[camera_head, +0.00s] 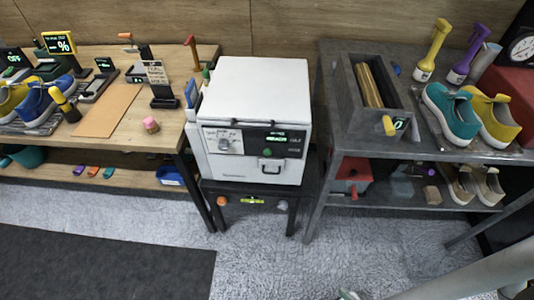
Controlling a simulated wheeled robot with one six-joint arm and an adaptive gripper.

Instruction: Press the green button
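A white box-shaped machine (255,90) stands in the middle on a dark stand. Its front has a dial (224,145), a dark panel with green lit text (277,138), and a handle (272,166). A small round green button (267,152) shows on the front near the handle. My grey arm shows at the lower right, reaching in from the right edge. My gripper's fingers are not visible, and nothing of mine touches the machine.
An orange knob (222,200) is on the stand's left front. A wooden table (110,130) with shoes and tools stands left. A dark grey table (345,140) with a crate, shoes and brushes stands right. Grey carpet (260,262) in front of the machine is clear.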

